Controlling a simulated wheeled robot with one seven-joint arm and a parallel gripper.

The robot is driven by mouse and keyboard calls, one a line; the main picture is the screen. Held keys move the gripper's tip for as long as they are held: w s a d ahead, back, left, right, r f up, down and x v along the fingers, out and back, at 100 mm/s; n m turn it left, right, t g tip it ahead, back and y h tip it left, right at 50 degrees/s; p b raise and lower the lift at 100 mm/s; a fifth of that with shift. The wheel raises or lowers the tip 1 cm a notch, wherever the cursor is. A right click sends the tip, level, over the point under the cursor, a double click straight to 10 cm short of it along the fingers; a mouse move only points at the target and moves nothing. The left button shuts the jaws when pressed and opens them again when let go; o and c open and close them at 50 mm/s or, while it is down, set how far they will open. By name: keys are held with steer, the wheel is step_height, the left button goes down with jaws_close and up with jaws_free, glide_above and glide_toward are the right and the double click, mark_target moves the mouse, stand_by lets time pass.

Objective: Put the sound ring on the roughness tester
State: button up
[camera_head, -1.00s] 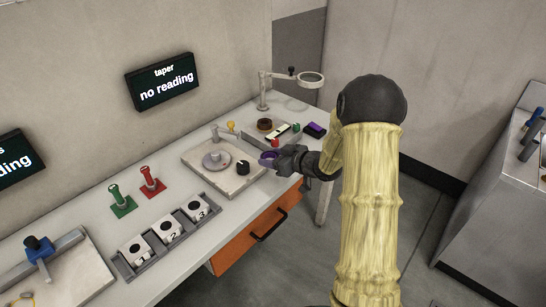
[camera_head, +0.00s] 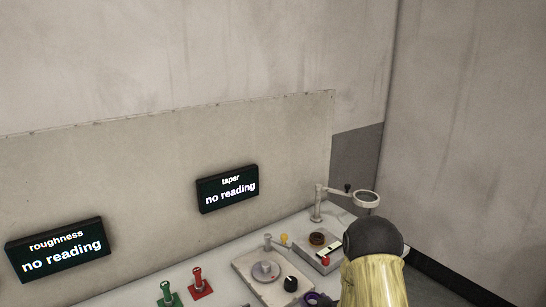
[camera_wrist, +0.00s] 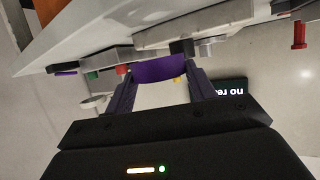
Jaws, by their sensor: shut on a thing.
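My gripper (camera_wrist: 160,72) is shut on a purple ring (camera_wrist: 158,68), which spans the space between its two fingers in the wrist view. In the head view the ring (camera_head: 313,298) shows at the bottom edge, just in front of a pale plate (camera_head: 243,264) with a round disc and a black knob. The roughness display (camera_head: 58,249) on the wall at left reads "no reading". The roughness tester itself cannot be made out for certain; the bench below that display is out of the head view.
The taper display (camera_head: 228,189) also reads "no reading". Green (camera_head: 168,297) and red (camera_head: 200,284) stands are on the bench. At right are a grey box (camera_head: 331,251) with a brown ring on top and a magnifier (camera_head: 367,197) on a stand.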

steer(key=s+d+f+m+h+p, duration=0.2)
steer(key=s+h, duration=0.1)
steer(key=s, duration=0.3)
steer(key=shift+d+f+m+t+p, duration=0.15)
steer(key=shift+d+m+t+p, duration=0.15)
steer(key=shift+m+p, duration=0.1)
steer(key=s+f, duration=0.4)
steer(key=f, duration=0.1)
steer(key=shift+f, duration=0.25)
steer(key=shift+s, duration=0.15)
